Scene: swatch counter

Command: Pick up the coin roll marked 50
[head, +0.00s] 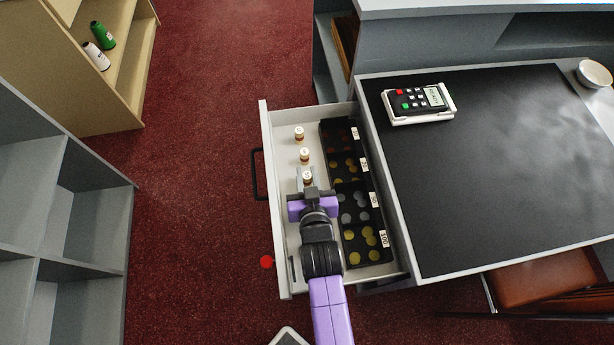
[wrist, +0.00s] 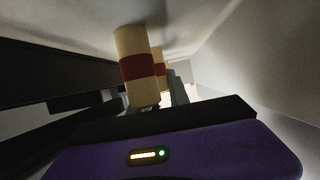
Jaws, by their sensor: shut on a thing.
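Three upright cream coin rolls with brown-red bands stand in a row in the open drawer (head: 281,200): a far one (head: 299,133), a middle one (head: 304,155) and a near one (head: 307,176). Their markings are too small to read, so I cannot tell which is 50. My gripper (head: 307,181) is down in the drawer, its jaws shut on the near roll. In the wrist view the near roll (wrist: 134,65) stands large in front of my gripper (wrist: 155,108), with another roll (wrist: 158,62) partly hidden behind it.
A black coin tray (head: 347,190) with labelled compartments lies right of the rolls. The drawer walls are close around my gripper. A card terminal (head: 420,102) sits on the black counter top (head: 490,180). A red disc (head: 267,262) lies on the carpet left of the drawer.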

